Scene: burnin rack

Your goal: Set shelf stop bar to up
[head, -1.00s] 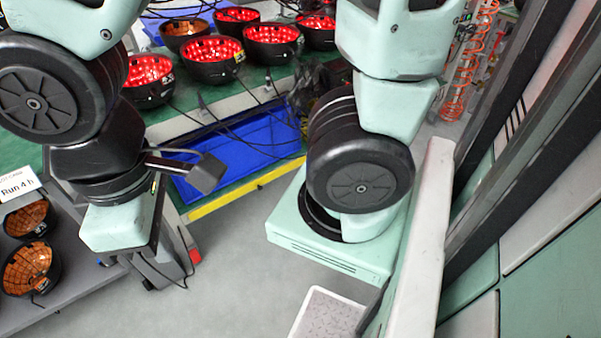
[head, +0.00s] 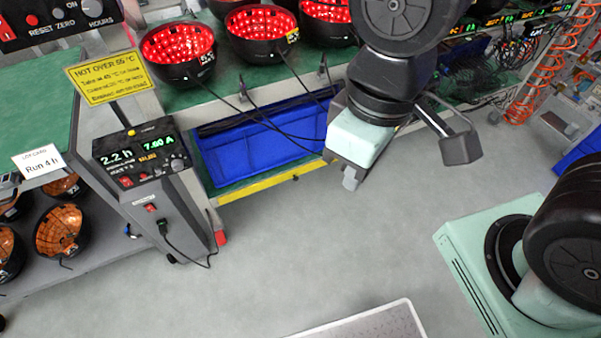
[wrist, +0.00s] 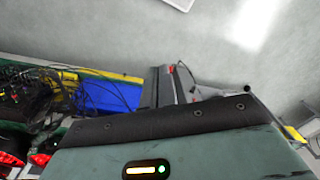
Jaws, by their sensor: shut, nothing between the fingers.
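The shelf stop bar appears to be the yellow bar (head: 265,188) along the front edge of the lower green shelf. It lies low, below the blue tray (head: 240,158); its right end is close to my gripper in the picture. In the wrist view, a yellow strip (wrist: 100,74) shows beside the blue tray (wrist: 105,96). My gripper (head: 350,180) points down in front of the rack, its small grey fingers shut and empty. I cannot tell whether it touches the bar. The wrist view does not show the fingertips.
A power supply on a grey stand (head: 142,155) is left of the bar, with a yellow warning sign (head: 108,75) above. Red-lit bowls (head: 178,50) line the upper shelf. Black cables (head: 285,75) hang before the blue tray. The grey floor (head: 300,245) in front is clear.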

